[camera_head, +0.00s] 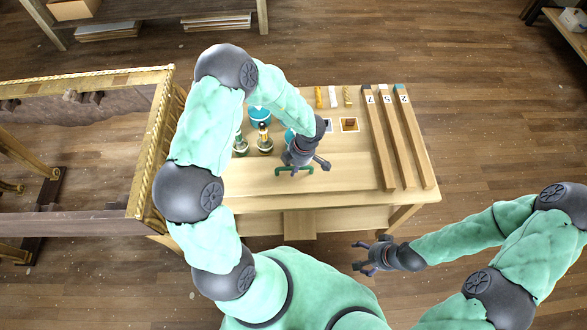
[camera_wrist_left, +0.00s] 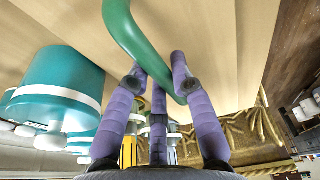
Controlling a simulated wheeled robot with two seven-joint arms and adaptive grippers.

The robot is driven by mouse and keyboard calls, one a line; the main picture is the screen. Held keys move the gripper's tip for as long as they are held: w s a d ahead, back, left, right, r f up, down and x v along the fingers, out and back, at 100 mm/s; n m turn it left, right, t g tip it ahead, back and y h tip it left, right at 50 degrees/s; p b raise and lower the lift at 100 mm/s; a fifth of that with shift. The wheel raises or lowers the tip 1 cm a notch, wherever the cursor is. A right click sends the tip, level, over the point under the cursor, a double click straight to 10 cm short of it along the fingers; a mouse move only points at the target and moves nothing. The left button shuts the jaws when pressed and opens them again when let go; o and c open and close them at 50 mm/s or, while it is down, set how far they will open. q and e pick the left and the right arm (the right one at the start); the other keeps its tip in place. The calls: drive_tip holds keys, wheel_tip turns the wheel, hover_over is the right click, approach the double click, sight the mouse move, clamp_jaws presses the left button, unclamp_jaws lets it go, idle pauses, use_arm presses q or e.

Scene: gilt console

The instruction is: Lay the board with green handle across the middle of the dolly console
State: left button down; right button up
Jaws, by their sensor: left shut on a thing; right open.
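The wooden board (camera_head: 345,175) lies along the front of the worktable, its green handle (camera_head: 278,170) uppermost. My left gripper (camera_head: 296,168) is shut on the green handle. In the left wrist view the green handle (camera_wrist_left: 140,45) curves between the fingers (camera_wrist_left: 160,75), with pale wood behind it. I cannot tell whether the board touches the tabletop or is just clear of it. The console (camera_head: 151,155), an open gilt frame with dark inner sides, stands at the left. My right gripper (camera_head: 360,257) is open and empty in front of the worktable. My left arm hides part of the worktable's left side.
Three numbered wooden bars (camera_head: 404,150) lie at the worktable's (camera_head: 430,196) right end. Bottles (camera_head: 265,143), teal pots (camera_head: 260,115) and small picture cards (camera_head: 349,125) stand or lie behind the board.

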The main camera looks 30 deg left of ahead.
idle(0.3)
use_arm(q)
drive_tip(key=c, duration=1.1)
unclamp_jaws()
drive_tip(key=shift+f, duration=0.15)
drive_tip(key=shift+r, duration=0.25)
drive_tip(key=p+v, duration=0.6)
drive_tip(key=v, duration=0.4)
drive_tip(key=shift+r, duration=0.1)
drive_tip(key=shift+v, duration=0.8)
